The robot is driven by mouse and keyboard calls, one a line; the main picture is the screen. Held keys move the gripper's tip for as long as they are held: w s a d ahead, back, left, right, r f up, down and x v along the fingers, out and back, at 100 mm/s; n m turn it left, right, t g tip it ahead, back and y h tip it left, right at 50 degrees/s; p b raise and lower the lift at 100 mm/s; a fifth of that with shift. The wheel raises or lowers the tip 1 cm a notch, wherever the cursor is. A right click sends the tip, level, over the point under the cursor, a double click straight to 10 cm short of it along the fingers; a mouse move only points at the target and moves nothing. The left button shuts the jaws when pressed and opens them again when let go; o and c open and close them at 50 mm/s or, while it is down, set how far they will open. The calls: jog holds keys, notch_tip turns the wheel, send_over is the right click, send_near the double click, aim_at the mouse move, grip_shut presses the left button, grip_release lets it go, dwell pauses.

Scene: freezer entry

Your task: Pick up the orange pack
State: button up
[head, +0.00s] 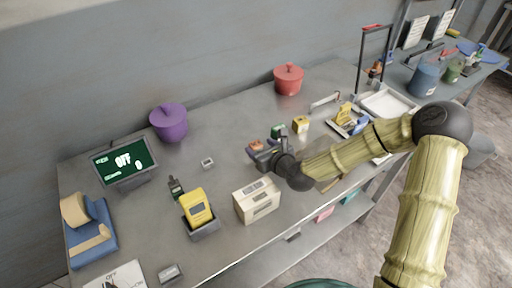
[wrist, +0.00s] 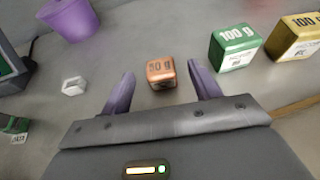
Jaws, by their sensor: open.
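The orange pack (wrist: 161,72) is a small copper-orange block marked "50 g" on its top. In the wrist view it stands on the grey table between the tips of my gripper's two purple fingers (wrist: 161,69). The fingers are apart, with a visible gap on each side of the pack. In the head view the pack (head: 254,144) shows only as a small orange patch beside my gripper (head: 262,155), which partly hides it. Whether the fingers are low enough to span its sides, I cannot tell.
A green "100 g" pack (wrist: 235,47) and a yellow "100 g" pack (wrist: 294,38) stand right of the orange one. A small white hexagonal piece (wrist: 74,86) lies left. A purple pot (head: 168,122), a cream box (head: 257,201) and a red pot (head: 288,79) stand on the table.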

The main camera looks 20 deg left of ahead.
aim_at(256, 144)
jog(key=shift+w+a+f, duration=0.1)
jog(key=shift+w+a, duration=0.1)
jog(key=shift+a, duration=0.1)
jog(key=x, duration=0.5)
jog(key=shift+w+a+f+p, duration=0.2)
jog(key=shift+w+p, duration=0.05)
jog(key=shift+p, duration=0.15)
jog(key=c, duration=1.1)
jog(key=shift+o, duration=0.2)
notch_tip(256, 144, up, 10)
jog(key=shift+b, duration=0.3)
